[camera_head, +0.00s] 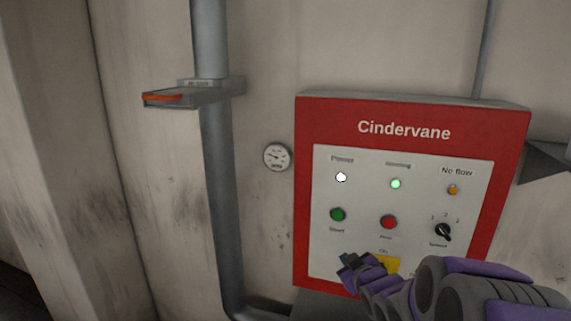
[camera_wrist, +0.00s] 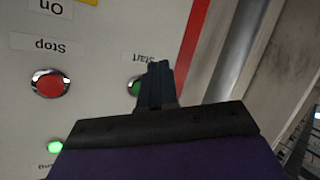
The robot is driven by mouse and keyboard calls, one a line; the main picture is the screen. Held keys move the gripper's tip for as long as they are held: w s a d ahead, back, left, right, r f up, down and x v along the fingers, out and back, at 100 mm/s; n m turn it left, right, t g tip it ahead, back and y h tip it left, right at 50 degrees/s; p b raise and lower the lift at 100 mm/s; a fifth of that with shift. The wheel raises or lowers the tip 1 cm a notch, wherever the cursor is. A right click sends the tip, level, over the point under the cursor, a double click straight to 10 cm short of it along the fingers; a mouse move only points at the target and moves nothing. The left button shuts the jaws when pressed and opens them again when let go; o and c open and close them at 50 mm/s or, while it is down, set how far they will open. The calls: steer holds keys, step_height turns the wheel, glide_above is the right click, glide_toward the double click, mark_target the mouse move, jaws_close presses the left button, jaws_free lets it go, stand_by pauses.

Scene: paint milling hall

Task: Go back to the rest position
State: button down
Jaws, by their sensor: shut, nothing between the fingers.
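My gripper (camera_head: 350,270) is in front of the lower left of the red-framed Cindervane control panel (camera_head: 447,112), below the green Start button (camera_head: 337,214). In the wrist view my gripper (camera_wrist: 157,68) is shut and empty, its fingertips overlapping part of the Start button (camera_wrist: 134,88). Whether it touches the panel I cannot tell. The red Stop button (camera_head: 389,222) sits right of Start and also shows in the wrist view (camera_wrist: 50,84). My arm covers the panel's lower right, and my gripper hides part of a yellow plate (camera_head: 387,264).
The Power lamp (camera_head: 341,177) glows white and the Running lamp (camera_head: 395,183) green. The No flow lamp (camera_head: 453,190) is amber. A black selector knob (camera_head: 442,232) is at the right. Left of the panel are a gauge (camera_head: 276,157), a grey pipe (camera_head: 220,180) and a red-edged bracket (camera_head: 185,97).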

steer(key=s+a+f+m+g+b, duration=0.1)
steer(key=s+g, duration=0.4)
steer(key=s, duration=1)
steer(key=s+a+f+m+g+h+b, duration=0.1)
steer(key=s+g, duration=0.4)
steer(key=s, duration=1.1)
steer(key=s+a+f+m+g+h+b, duration=0.1)
steer(key=s+f+m+g, duration=0.2)
steer(key=s, duration=1.2)
steer(key=m+g, duration=0.2)
steer(key=shift+s+f+g, duration=0.15)
steer(key=shift+f+g, duration=0.15)
